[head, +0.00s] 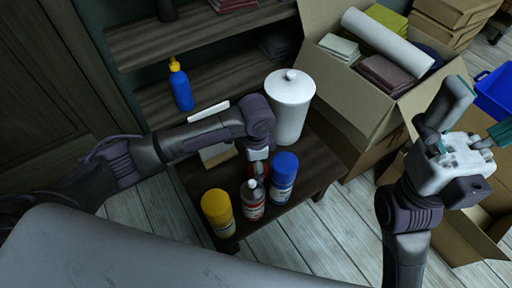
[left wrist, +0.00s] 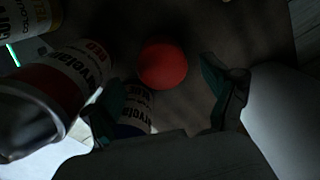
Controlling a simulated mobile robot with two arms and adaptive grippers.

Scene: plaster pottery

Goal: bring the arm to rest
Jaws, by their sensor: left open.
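My left arm reaches in from the left over a small dark table (head: 318,167). In the head view my left gripper (head: 257,168) points down among the cans, its fingertips largely hidden. In the left wrist view the left gripper (left wrist: 168,108) has its fingers apart, with nothing clasped between them. A round red object (left wrist: 162,66) lies beyond the fingertips on the dark surface; some red also shows by the gripper in the head view. My right gripper (head: 468,142) is raised at the right, fingers apart and empty, away from the table.
A yellow can (head: 217,212), a white-and-red can (head: 252,200) and a blue-capped can (head: 283,178) stand close to my left gripper. A white lidded jar (head: 290,108) stands behind. A blue bottle (head: 181,88) is on the shelf. Open cardboard boxes (head: 345,95) fill the right.

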